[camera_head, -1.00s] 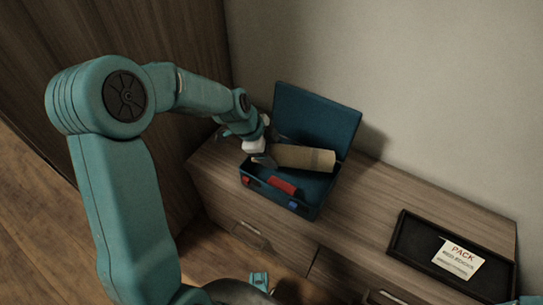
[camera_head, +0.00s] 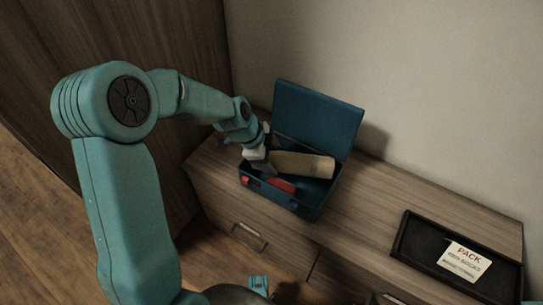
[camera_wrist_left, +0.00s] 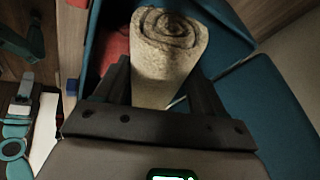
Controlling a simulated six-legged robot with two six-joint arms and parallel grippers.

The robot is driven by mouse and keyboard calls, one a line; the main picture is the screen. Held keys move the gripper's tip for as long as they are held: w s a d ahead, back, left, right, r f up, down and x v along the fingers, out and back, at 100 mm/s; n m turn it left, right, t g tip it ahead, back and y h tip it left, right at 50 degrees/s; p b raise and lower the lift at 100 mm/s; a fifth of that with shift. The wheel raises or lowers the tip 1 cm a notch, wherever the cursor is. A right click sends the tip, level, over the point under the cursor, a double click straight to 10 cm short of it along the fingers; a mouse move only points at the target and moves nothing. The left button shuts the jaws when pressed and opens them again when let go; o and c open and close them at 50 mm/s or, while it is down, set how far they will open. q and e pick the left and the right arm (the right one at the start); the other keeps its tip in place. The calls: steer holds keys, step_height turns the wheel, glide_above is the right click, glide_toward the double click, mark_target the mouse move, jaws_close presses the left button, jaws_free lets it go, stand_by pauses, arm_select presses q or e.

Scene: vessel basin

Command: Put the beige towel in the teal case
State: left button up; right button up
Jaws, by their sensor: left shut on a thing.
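The beige towel (camera_head: 305,165) is a rolled cylinder lying lengthwise in the open mouth of the teal case (camera_head: 315,118), whose lid stands up at the back. My left gripper (camera_head: 264,163) is shut on the towel's left end. In the left wrist view the towel (camera_wrist_left: 165,60) shows its spiral end between the two fingers (camera_wrist_left: 160,92), with the case's teal walls around it. Whether the towel rests on the case floor cannot be told.
A red item (camera_head: 282,185) lies in the case in front of the towel. The case stands on a wooden cabinet against the wall. A black tray (camera_head: 404,238) with a "PACK" card (camera_head: 465,260) sits at the right. The cabinet top between them is clear.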

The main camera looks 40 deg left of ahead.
arm_select(q)
steer(key=o, duration=1.1)
steer(key=shift+r, duration=0.15)
steer(key=shift+r+p, duration=0.85)
steer(key=shift+p, duration=0.3)
steer(key=p+v, duration=0.2)
steer(key=v, duration=0.9)
steer(key=shift+s+a+r, duration=0.1)
steer(key=shift+r, duration=0.05)
